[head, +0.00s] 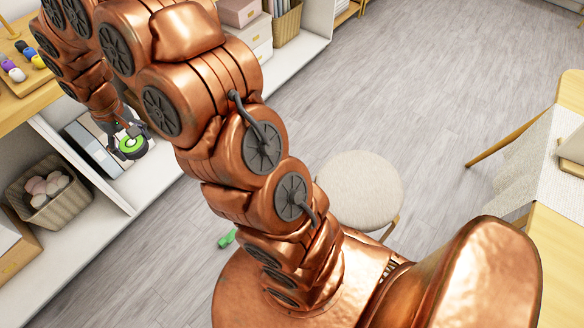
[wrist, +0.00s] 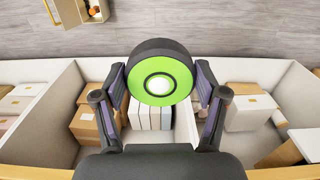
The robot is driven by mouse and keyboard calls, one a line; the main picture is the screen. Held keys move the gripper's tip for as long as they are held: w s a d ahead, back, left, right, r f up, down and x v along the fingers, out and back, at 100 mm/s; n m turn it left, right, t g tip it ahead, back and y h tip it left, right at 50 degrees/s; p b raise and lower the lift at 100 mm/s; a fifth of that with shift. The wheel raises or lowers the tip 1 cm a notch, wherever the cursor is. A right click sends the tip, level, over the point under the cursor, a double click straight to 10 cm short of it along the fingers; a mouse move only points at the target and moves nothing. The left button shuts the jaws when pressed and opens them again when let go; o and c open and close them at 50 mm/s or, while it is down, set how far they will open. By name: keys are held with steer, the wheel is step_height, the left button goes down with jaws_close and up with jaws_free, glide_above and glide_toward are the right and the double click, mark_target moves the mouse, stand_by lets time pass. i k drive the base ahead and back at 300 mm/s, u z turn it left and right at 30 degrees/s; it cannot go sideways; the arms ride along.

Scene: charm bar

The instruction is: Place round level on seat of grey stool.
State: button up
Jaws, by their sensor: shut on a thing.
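The round level is a black-rimmed disc with a bright green face and a pale centre. It shows between my gripper's fingers in the head view (head: 131,146) and in the wrist view (wrist: 159,78). My gripper (wrist: 160,90) is shut on the round level and holds it in the air in front of the white shelf unit. The grey stool (head: 360,188) has a round light seat and stands on the floor to the right of my arm in the head view. Its seat looks bare, and my arm hides part of its left side.
The white shelf unit (head: 150,192) holds boxes, books and a basket (head: 48,192) of pale round things. A small green object (head: 227,239) lies on the floor near my base. A wooden table (head: 555,225) stands at the right. The floor (head: 420,95) beyond the stool is clear.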

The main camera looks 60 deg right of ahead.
mark_target(361, 185)
steer(key=z, duration=1.8)
steer(key=k, duration=0.5)
steer(key=u, duration=0.1)
